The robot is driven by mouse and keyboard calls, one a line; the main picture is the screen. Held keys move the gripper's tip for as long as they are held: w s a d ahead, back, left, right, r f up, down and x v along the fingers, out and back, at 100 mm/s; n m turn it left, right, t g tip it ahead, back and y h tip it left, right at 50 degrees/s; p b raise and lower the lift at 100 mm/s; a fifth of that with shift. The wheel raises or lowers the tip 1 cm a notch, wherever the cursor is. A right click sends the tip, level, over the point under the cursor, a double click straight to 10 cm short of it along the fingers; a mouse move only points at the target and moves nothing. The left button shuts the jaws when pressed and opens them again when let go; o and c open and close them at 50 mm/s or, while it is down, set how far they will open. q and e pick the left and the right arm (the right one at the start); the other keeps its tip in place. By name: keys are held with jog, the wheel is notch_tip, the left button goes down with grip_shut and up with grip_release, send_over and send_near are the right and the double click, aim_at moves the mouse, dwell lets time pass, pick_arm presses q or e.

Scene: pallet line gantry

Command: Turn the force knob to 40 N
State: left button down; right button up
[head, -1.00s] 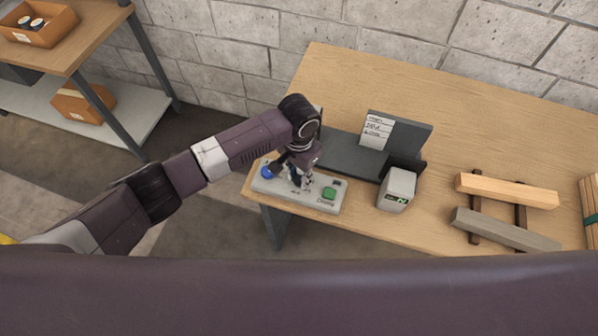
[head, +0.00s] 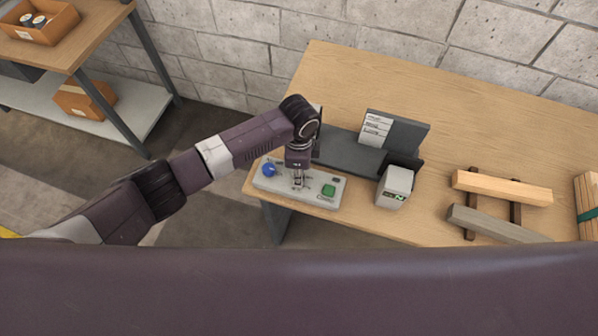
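A light grey control panel (head: 316,201) lies at the front left corner of the wooden table. A blue knob (head: 268,170) is at its left end and a green button (head: 328,190) at its right. My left gripper (head: 298,184) points down at the middle of the panel, between the blue knob and the green button. It hides what is under it, so I cannot tell whether it grips anything there. A small grey box with a display (head: 394,187) stands right of the panel; its green reading ends in N, the digits too small to read. My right gripper is not in view.
A dark device with a labelled upright plate (head: 392,130) stands behind the panel. Wooden beams (head: 502,187) lie on dark supports at the right. The table's back is clear. A shelf (head: 130,110) with boxes stands at the left.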

pick_arm(q)
jog(key=m, duration=0.4)
jog(key=shift+m, duration=0.3)
jog(key=m+b, duration=0.1)
jog(key=m, duration=0.3)
jog(key=shift+w, duration=0.1)
jog(key=shift+m, duration=0.4)
jog(key=c, duration=1.7)
grip_release()
jog(key=shift+o, duration=0.2)
notch_tip(320, 180, up, 12)
